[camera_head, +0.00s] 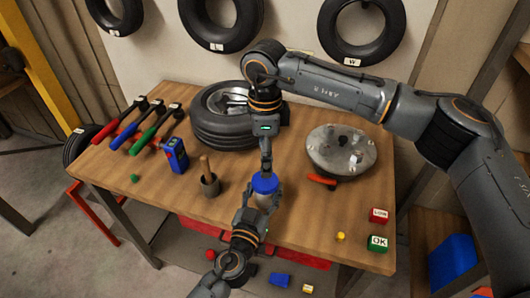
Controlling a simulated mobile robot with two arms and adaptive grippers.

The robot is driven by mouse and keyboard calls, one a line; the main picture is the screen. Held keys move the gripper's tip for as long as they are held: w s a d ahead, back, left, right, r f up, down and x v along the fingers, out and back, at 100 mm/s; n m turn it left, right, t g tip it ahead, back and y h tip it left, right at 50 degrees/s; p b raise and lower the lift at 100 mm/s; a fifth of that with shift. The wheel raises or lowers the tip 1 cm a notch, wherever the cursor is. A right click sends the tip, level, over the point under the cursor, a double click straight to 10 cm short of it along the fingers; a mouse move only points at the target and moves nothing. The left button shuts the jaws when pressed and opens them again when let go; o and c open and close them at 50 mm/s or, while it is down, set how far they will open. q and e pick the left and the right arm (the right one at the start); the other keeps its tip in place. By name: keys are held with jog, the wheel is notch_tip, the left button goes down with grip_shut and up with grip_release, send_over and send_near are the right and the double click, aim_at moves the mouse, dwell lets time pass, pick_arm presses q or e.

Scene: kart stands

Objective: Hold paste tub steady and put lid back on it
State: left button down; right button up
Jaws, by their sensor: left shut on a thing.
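The paste tub (264,201) is a small pale tub on the wooden table near its front middle. A blue lid (265,183) is at its top; whether it is fully seated cannot be told. My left gripper (257,208) reaches in from the bottom and is shut on the tub's side, hiding part of it. My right gripper (266,168) points straight down from above, its fingertips at the lid. Its fingers are seen edge-on, so whether they grip the lid is unclear.
A tyre (225,130) lies behind the grippers, and a round metal disc (341,150) is to the right with an orange-red tool (321,180) by it. A cup with a wooden handle (210,185) and a blue device (176,156) stand left. Red and green boxes (377,243) sit front right.

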aim_at(265, 180)
dwell(0.4)
jog(key=shift+f, duration=3.95)
jog(key=c, duration=1.2)
jog(key=o, duration=1.3)
jog(key=shift+o, duration=0.2)
notch_tip(265, 180, up, 12)
